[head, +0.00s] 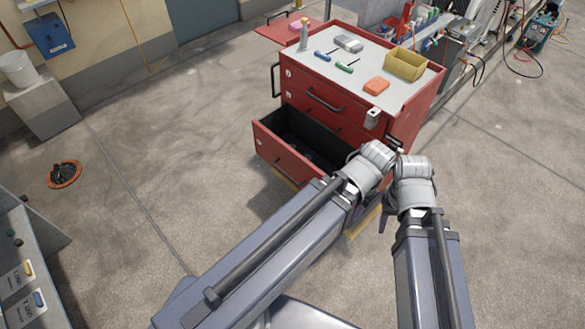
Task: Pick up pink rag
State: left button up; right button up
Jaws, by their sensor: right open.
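A small pink rag (298,25) lies on the red side shelf (277,36) at the far left of the red tool cart, behind a grey bottle. My right gripper (386,217) is low in front of the cart, well away from the rag. Its dark finger shows beside my wrist, which hides much of the rest. It is open, and I see nothing between its fingers. My left arm reaches to the cart's front right corner.
The red cart (315,100) has a lower drawer (290,155) pulled out. On its top are an orange block (376,86), a yellow bin (405,64), a grey item (348,43) and blue and green tools. The bottle (304,37) stands near the rag.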

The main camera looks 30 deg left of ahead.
aim_at(295, 27)
jog(key=i+j+z, duration=0.1)
jog(key=j, duration=0.3)
jog(key=i+j, duration=0.3)
jog(key=j, duration=0.15)
jog(key=i+j+z, duration=0.15)
jog(key=j, duration=0.25)
jog(key=i+j, duration=0.2)
jog(key=j, duration=0.25)
jog(key=i+j+z, duration=0.15)
jog(key=j, duration=0.3)
jog(key=i+j, duration=0.15)
jog(key=j, duration=0.3)
jog(key=i+j+z, duration=0.15)
jog(key=j, duration=0.35)
jog(key=i+j, duration=0.1)
jog(key=j, duration=0.35)
jog(key=z, duration=0.05)
